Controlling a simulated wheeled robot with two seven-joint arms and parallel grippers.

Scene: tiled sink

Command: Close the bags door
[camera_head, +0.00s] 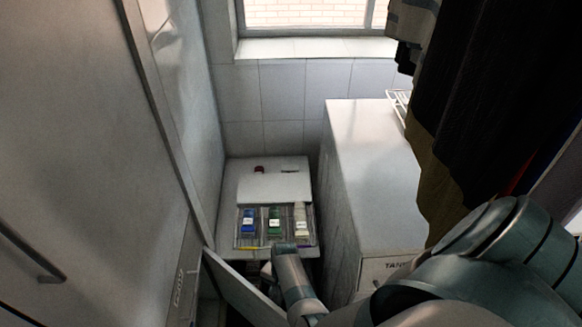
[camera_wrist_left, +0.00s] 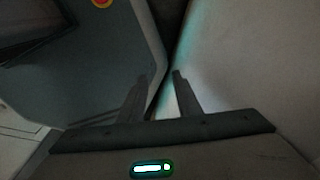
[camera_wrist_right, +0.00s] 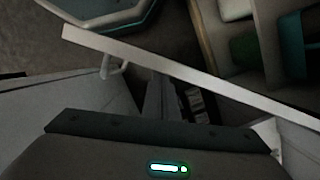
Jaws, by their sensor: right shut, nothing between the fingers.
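The bags door (camera_head: 243,290) is a pale panel standing swung out from the low cabinet, left of my right gripper (camera_head: 284,254) in the head view. In the right wrist view the door (camera_wrist_right: 200,76) shows nearly edge-on as a slanting pale strip, with a small handle (camera_wrist_right: 114,72) on its lower-left face. My right gripper (camera_wrist_right: 168,100) is shut and empty, its dark fingers close to the door's edge on the handle side; I cannot tell whether they touch. My left gripper (camera_wrist_left: 160,75) is open and empty in the left wrist view, and out of the head view.
The cabinet top (camera_head: 265,187) holds a tray of blue, green and white packets. A white box-like unit (camera_head: 375,180) stands to its right. Dark clothes (camera_head: 490,90) hang at the right. A large door with a handle (camera_head: 50,275) fills the left. Shelves with green items (camera_wrist_right: 255,50) show inside the cabinet.

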